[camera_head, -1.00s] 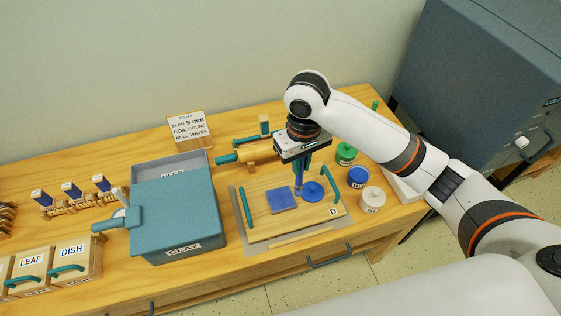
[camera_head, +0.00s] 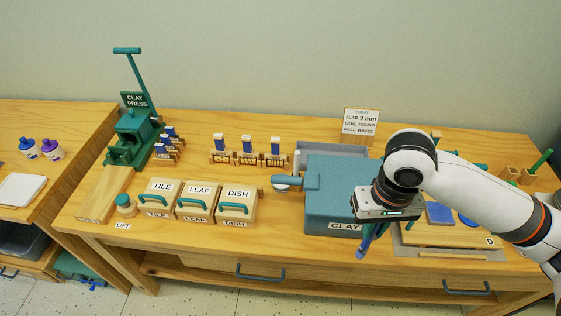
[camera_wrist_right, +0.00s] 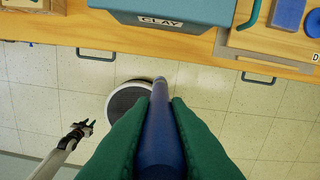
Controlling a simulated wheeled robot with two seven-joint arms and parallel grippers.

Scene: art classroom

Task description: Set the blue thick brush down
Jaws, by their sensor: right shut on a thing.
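My right gripper (camera_head: 374,236) is shut on the blue thick brush (camera_head: 366,241), at the front edge of the table by the clay box. In the right wrist view the blue brush (camera_wrist_right: 162,135) lies between the green fingers (camera_wrist_right: 162,125), its paler end pointing away over the floor. It looks held in the air, clear of any surface. My left gripper (camera_wrist_right: 80,130) shows small and dark at the lower left of the right wrist view; its jaws are too small to judge.
The blue-grey clay box (camera_head: 325,190) stands beside my right gripper. Board D (camera_head: 455,238) with a blue slab (camera_head: 439,213) lies right of it. TILE (camera_head: 158,190), LEAF (camera_head: 198,196) and DISH (camera_head: 238,202) boxes stand left. Bare tabletop (camera_head: 285,222) shows between DISH and clay box.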

